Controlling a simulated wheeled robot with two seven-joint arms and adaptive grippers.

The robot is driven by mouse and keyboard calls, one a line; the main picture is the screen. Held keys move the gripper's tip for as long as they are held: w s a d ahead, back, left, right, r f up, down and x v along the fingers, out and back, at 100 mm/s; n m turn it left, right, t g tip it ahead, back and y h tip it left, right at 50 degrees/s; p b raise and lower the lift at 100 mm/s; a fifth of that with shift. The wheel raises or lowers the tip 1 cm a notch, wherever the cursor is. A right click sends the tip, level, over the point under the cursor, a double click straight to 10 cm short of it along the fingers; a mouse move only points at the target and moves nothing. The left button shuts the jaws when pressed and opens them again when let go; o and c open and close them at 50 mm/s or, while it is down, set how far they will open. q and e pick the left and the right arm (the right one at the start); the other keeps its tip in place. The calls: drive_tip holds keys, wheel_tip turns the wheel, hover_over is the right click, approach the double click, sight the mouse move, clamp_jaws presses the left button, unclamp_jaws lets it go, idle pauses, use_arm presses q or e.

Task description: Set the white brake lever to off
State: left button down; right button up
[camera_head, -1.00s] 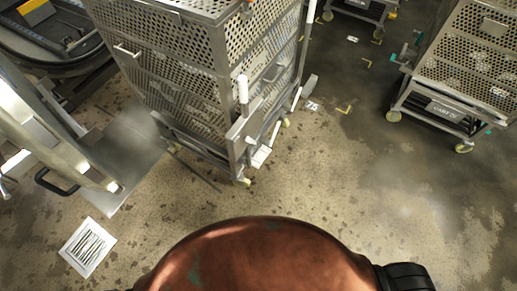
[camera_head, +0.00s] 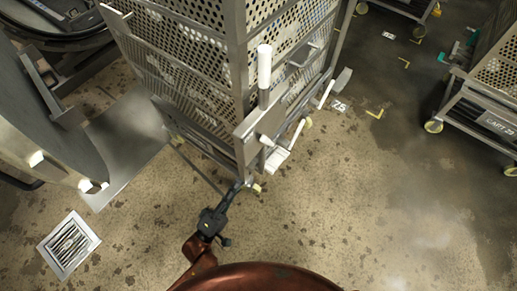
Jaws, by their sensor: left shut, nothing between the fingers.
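A perforated metal cart (camera_head: 238,60) stands in the upper middle of the head view. An upright lever with a thick white grip (camera_head: 264,68) rises at its near corner, above a metal bracket. Lower on the same side is a white pedal-like piece (camera_head: 277,159), close to the floor. I cannot tell from any marking which lever position is off. My left gripper (camera_head: 235,188) is shut and empty, low by the cart's near bottom corner. It is below and left of the white grip, apart from it. My right gripper is not in view.
A round metal vessel door (camera_head: 45,130) stands at the left. A floor drain (camera_head: 68,245) lies at lower left. Another cart (camera_head: 490,110) on casters stands at the right, with further carts (camera_head: 405,5) at the back. The floor at centre right is clear.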

use_arm(q)
drive_tip(key=b, duration=0.3)
approach(267, 142)
drive_tip(key=w+a+x, duration=0.1)
drive_tip(key=x, duration=0.4)
drive_tip(key=shift+d+r, duration=0.25)
drive_tip(key=shift+d, duration=0.1)
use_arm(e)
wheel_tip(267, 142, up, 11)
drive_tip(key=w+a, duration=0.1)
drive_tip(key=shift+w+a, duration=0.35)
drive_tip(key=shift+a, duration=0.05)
